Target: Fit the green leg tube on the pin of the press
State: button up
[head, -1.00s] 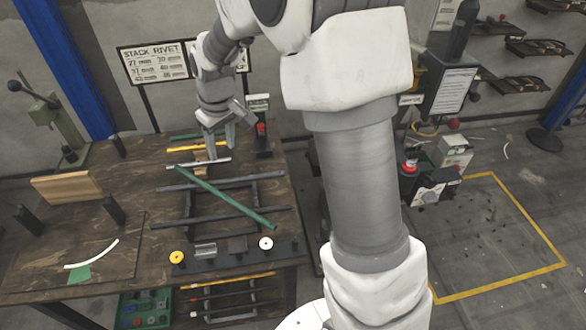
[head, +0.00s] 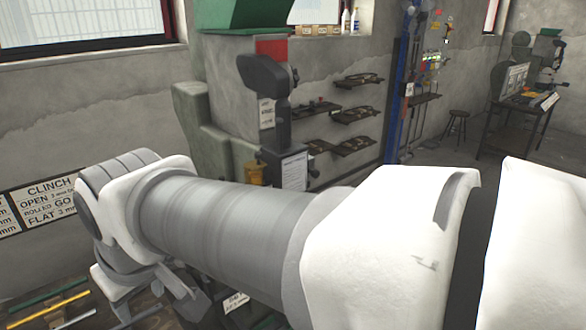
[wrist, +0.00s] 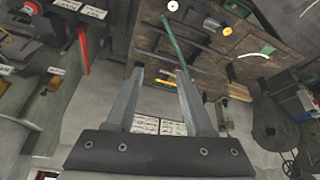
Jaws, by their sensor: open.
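The green leg tube (wrist: 176,48) lies slanting across the dark bars on the wooden table in the wrist view. In the head view my arm covers much of the lower half. A tall green press (head: 207,135) with a dark head stands by the wall there; I cannot make out its pin.
The wooden table (wrist: 207,75) holds several dark bars and a yellow disc (wrist: 227,31). A clinch sign (head: 45,200) is at the left of the head view. Wall shelves (head: 357,112) hang right of the press. A far bench (head: 520,105) and stool stand at the back right.

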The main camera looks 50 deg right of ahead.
jog(key=shift+m+t, duration=0.3)
jog(key=shift+m, duration=0.2)
jog(key=s, duration=0.4)
jog(key=shift+s+d+f, duration=0.15)
jog(key=shift+d+f, duration=0.05)
jog(key=shift+d, duration=0.15)
